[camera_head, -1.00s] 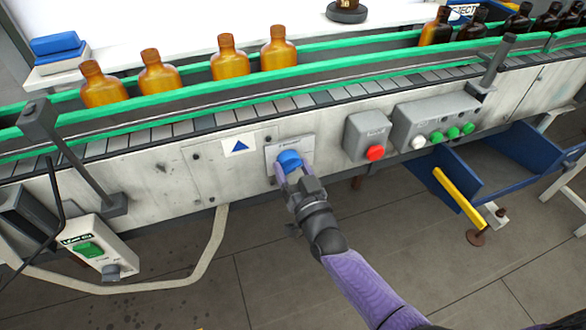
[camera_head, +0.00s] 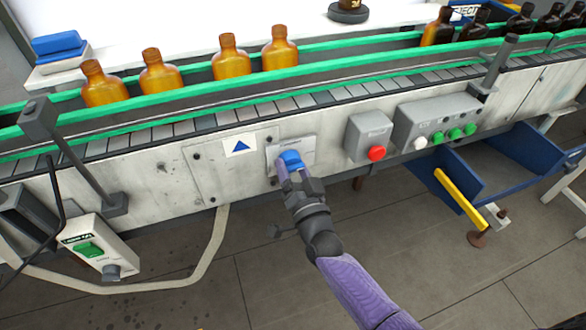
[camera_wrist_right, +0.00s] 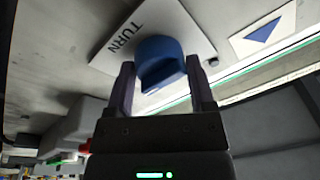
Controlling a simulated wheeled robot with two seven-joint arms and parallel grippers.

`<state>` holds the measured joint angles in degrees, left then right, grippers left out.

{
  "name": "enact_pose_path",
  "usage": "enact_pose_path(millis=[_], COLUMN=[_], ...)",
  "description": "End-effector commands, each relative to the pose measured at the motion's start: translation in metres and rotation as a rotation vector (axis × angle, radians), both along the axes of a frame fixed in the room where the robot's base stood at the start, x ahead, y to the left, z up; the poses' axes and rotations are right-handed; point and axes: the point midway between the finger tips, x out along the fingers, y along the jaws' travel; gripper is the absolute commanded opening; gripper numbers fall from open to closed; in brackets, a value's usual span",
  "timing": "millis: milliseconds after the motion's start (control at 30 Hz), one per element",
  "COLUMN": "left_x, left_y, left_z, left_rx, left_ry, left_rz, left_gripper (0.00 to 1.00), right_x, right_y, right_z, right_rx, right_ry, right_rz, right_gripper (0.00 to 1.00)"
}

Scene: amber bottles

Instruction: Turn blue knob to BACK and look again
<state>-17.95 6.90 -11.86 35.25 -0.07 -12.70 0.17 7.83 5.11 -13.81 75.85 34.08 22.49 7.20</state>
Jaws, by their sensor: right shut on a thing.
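The blue knob (camera_head: 291,160) sits on a light plate (camera_head: 306,144) on the front panel of the conveyor. The fingers cover part of the knob in the head view. Amber bottles (camera_head: 229,58) stand on the conveyor above. My left gripper is not in view.
A grey box with a red button (camera_head: 377,153) and a box with green buttons (camera_head: 454,134) are to the right of the knob. A blue triangle label (camera_head: 240,146) is to its left. A blue bin (camera_head: 500,178) sits low at right.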

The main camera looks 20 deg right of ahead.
Motion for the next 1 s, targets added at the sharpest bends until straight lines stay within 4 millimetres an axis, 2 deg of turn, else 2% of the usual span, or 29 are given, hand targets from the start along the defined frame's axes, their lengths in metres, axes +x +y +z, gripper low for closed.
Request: enact_pose_path(millis=[200,233,367,567,667,767,1000], left_x=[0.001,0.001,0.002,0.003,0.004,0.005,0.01], left_y=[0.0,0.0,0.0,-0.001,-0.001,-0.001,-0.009], left_z=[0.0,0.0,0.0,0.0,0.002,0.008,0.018], left_rx=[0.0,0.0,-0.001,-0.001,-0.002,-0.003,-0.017], left_ry=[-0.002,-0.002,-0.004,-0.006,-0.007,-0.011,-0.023], left_rz=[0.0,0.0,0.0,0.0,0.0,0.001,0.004], left_gripper=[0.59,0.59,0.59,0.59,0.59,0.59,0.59], right_x=[0.0,0.0,0.0,0.0,-0.006,-0.024,-0.079], right_y=[0.0,0.0,0.0,0.0,0.0,-0.001,-0.003], right_z=[-0.001,-0.001,-0.001,-0.001,-0.001,-0.002,-0.011], right_rx=[0.001,0.001,0.0,0.0,-0.001,0.0,0.0], right_ry=[0.004,0.004,0.003,0.002,0.003,0.004,0.004], right_rz=[0.0,0.0,0.0,0.0,0.001,0.0,0.001], right_gripper=[0.1,0.73,1.0,1.0,1.0,1.0,1.0])
